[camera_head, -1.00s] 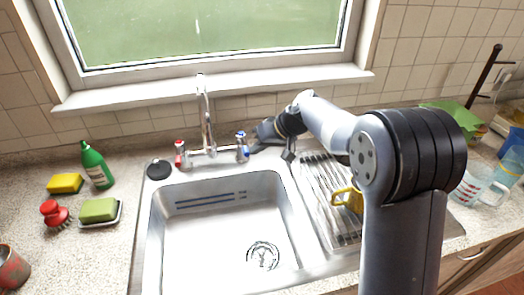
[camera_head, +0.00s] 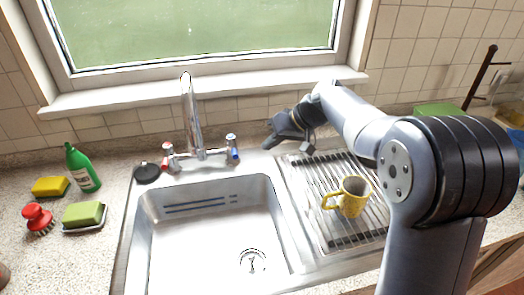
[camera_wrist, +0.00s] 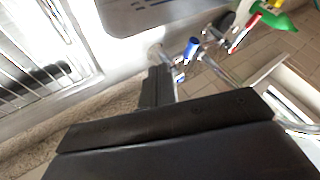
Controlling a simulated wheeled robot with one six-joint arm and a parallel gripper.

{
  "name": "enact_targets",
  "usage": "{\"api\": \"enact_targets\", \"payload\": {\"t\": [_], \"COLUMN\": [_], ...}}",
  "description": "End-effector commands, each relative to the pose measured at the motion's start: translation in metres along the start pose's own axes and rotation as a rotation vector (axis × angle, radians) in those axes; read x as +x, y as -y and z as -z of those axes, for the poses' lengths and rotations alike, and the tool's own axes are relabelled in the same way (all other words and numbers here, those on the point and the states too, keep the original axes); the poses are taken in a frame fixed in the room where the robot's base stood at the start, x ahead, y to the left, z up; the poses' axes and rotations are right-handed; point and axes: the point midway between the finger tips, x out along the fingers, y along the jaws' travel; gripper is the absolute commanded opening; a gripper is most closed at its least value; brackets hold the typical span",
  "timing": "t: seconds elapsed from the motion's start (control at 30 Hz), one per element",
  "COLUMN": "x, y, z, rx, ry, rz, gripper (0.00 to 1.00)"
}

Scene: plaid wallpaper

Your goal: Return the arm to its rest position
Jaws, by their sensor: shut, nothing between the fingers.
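My arm reaches in from the right, over the drainer side of the sink. In the head view my gripper (camera_head: 272,143) is shut and empty. It hangs near the back edge of the worktop, to the right of the blue-topped tap handle (camera_head: 232,147) and apart from it. In the wrist view the dark fingers of my gripper (camera_wrist: 160,82) are together, with the blue tap handle (camera_wrist: 191,48) beyond them.
A yellow mug (camera_head: 352,199) stands on the ribbed drainer (camera_head: 318,186). The sink basin (camera_head: 213,241) is empty. A green bottle (camera_head: 84,168), a yellow sponge (camera_head: 50,187), a red brush (camera_head: 38,219) and a green soap (camera_head: 84,213) sit on the left worktop.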

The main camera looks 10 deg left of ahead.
Motion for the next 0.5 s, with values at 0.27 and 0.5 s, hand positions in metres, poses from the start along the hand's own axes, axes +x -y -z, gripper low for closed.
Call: {"api": "enact_targets", "payload": {"t": [0.27,0.5], "x": [-0.041,-0.047], "y": [0.001,0.002], "z": [-0.002,-0.002], "rx": [0.001,0.001], "ry": [-0.001,0.0], "rz": [-0.002,-0.001], "gripper": [0.0,0.0]}}
